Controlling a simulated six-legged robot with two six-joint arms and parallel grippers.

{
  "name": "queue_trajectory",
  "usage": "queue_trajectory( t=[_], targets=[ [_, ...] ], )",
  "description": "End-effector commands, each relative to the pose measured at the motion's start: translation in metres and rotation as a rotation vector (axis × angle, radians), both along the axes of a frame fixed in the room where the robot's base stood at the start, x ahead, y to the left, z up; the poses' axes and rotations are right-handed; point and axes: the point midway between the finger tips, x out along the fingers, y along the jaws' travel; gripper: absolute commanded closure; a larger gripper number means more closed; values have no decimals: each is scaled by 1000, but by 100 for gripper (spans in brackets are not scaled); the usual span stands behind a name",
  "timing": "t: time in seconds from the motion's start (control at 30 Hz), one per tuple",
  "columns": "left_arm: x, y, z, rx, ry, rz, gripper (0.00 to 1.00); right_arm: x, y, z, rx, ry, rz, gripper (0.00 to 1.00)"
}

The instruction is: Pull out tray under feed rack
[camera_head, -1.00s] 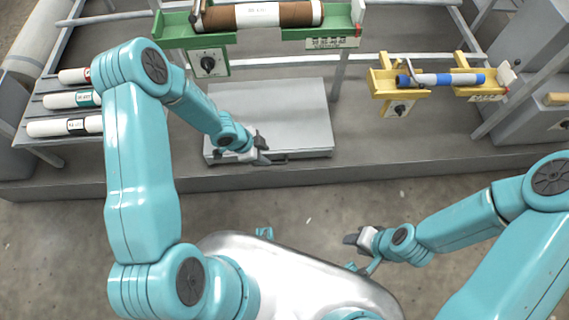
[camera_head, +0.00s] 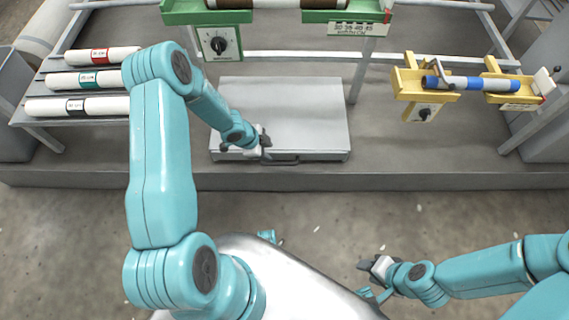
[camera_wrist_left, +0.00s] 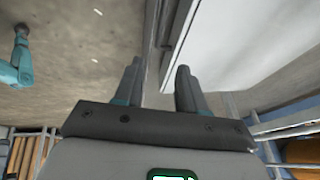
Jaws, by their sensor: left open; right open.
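The tray (camera_head: 300,115) is a flat light grey slab low under the green feed rack (camera_head: 285,17). A dark bar handle (camera_head: 290,160) shows on its front face. My left gripper (camera_head: 266,142) is open and empty, at the tray's front edge, left of and slightly above the handle in the picture. The left wrist view shows two separated dark fingers (camera_wrist_left: 158,82) with nothing between them, and the pale tray (camera_wrist_left: 235,45) to their right. Contact with the tray cannot be told. My right gripper (camera_head: 368,272) is open and empty above the floor, away from the tray.
A yellow rack (camera_head: 410,82) with a blue and white roll stands at right. Several white rolls (camera_head: 85,80) lie on a rack at left. The low grey platform edge (camera_head: 420,178) runs across the front. The floor (camera_head: 60,240) before it looks clear.

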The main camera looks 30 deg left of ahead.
Motion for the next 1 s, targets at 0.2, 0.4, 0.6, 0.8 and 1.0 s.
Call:
queue_trajectory(
  t=[0.2,0.4,0.6,0.8,1.0],
  targets=[
    [18,-14,-54,0,1,-3,60,0,0,-32,0,0,0,57],
    [35,-26,-94,0,0,-8,60,0,0,-46,0,0,0,57],
    [47,-34,-122,0,0,-5,60,0,0,-53,0,0,0,57],
    [51,-36,-131,0,0,-5,60,0,0,-55,0,0,0,57],
    [51,-36,-131,0,0,-5,60,0,0,-55,0,0,0,57]
  ],
)
